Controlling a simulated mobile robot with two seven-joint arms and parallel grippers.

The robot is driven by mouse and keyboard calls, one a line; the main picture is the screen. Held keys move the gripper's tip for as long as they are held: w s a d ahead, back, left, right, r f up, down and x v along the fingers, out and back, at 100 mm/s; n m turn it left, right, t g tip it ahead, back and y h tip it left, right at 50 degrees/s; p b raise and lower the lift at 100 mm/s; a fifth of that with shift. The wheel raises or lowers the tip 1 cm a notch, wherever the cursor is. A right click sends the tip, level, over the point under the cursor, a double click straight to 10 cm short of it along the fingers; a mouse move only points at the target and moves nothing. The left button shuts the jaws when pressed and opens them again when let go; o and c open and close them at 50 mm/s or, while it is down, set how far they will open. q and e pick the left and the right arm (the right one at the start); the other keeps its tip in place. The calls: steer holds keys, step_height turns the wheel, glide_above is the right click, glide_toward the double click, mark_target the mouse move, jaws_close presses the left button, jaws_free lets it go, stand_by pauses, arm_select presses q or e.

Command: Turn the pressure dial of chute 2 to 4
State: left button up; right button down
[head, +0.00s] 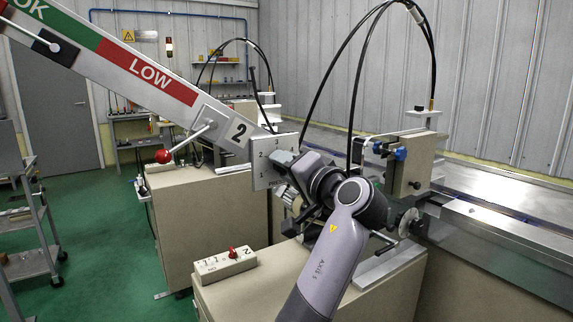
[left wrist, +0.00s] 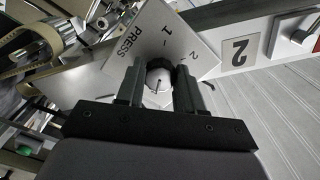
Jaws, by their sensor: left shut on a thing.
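The pressure dial plate (head: 262,168) is a white square below the number 2 label (head: 239,131), at the lower end of the sloping chute (head: 150,72). My left gripper (head: 284,160) is at the plate and hides the knob in the head view. In the left wrist view, my gripper (left wrist: 159,78) is shut on the round dial knob (left wrist: 158,81), with one finger on each side. The plate (left wrist: 160,38) shows "PRESS", 1 and 2 there. I cannot tell which number the knob points to.
A lever with a red ball (head: 163,156) sticks out left of the plate. A small box with a red switch (head: 226,264) sits on the beige cabinet. Black cables arch overhead, and a machine block with blue knobs (head: 400,153) stands right of my wrist.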

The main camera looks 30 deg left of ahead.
arm_select(q)
steer(key=o, duration=1)
steer(key=b+v, duration=0.1)
steer(key=v, duration=0.6)
steer(key=shift+d, duration=0.1)
